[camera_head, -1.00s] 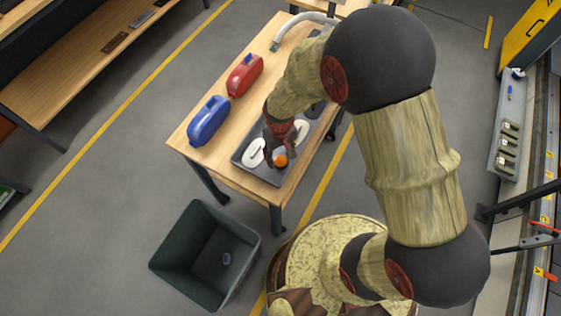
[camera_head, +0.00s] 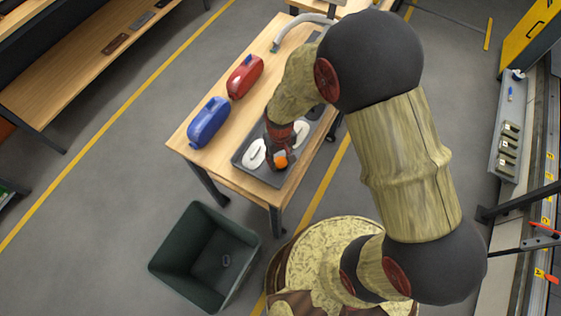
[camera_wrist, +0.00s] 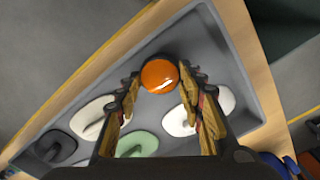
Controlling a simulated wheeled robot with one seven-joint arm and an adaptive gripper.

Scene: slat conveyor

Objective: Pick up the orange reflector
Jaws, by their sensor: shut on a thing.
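The orange reflector (camera_wrist: 159,76) is round and glossy. In the wrist view it sits between the tips of my gripper (camera_wrist: 158,82), whose fingers touch it from both sides. In the head view the orange reflector (camera_head: 281,159) shows at the end of my gripper (camera_head: 280,163), over the near end of the grey tray (camera_head: 270,178). My gripper is shut on it. How far it is above the tray, if at all, I cannot tell.
White pieces (camera_wrist: 183,121) and (camera_wrist: 93,117), a pale green piece (camera_wrist: 138,144) and a dark piece (camera_wrist: 55,146) lie in the tray. A blue container (camera_head: 208,122) and a red container (camera_head: 245,76) stand on the wooden table. A dark green bin (camera_head: 207,262) stands on the floor.

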